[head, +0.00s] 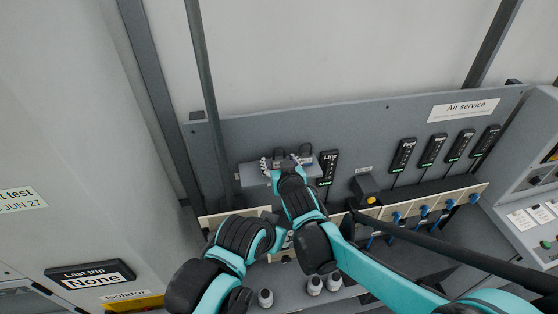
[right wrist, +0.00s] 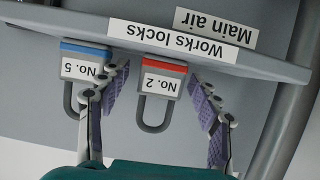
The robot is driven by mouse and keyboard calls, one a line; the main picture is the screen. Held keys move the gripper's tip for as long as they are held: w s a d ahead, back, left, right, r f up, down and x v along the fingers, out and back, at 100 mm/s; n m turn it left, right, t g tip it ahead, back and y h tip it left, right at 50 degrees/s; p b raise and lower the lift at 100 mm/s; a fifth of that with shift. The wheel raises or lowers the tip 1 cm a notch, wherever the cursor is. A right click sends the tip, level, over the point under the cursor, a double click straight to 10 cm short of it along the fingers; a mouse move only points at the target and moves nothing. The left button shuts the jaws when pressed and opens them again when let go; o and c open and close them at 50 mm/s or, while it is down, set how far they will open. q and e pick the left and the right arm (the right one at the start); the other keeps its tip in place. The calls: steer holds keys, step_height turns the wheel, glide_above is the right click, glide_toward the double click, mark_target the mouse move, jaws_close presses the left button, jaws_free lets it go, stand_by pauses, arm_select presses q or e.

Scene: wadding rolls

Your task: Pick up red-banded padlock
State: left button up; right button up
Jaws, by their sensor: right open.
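In the head view the right gripper (head: 284,163) is at the small grey shelf on the panel and hides much of what is there. My left arm shows at the lower left of the head view, but its gripper cannot be made out.
The grey shelf (right wrist: 270,62) carries labels "Works locks" and "Main air". A black "Line" unit (head: 328,167) is right of the shelf. A dark pole stands left of it.

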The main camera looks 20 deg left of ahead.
mark_target(281, 160)
steer(key=shift+w+a+f, duration=0.1)
steer(key=shift+w+a, duration=0.05)
steer(key=c, duration=1.3)
steer(key=shift+c, duration=0.3)
steer(key=shift+r, duration=0.6)
steer(key=r, duration=0.2)
steer(key=d+r, duration=0.1)
steer(key=shift+s+r, duration=0.3)
steer(key=s+d+r, duration=0.5)
steer(key=d+r, duration=0.1)
steer(key=d, duration=0.3)
steer(key=shift+s+r, duration=0.15)
steer(key=shift+s, duration=0.25)
